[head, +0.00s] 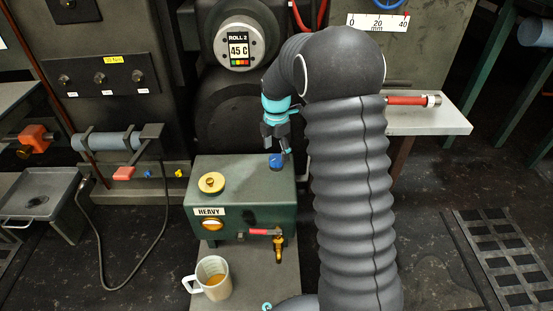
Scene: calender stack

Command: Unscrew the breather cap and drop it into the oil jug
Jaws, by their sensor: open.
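The green gearbox-like box (240,208) stands in the middle, labelled HEAVY. A small blue cap (276,162) sits on its top at the back right; it looks like the breather cap. A yellow round cap (211,183) with a knob sits on the top at the left. My gripper (277,149) points down just above the blue cap, with its fingers apart. I cannot tell whether a finger touches the cap. The cream oil jug (213,286) stands in front of the box, handle to the left, with amber oil inside.
A brass tap with a red lever (262,233) sticks out of the box's front. A grey shelf (440,118) holds a red tool at the right. A metal tray (40,195) stands at the left. A cable (165,215) hangs left of the box.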

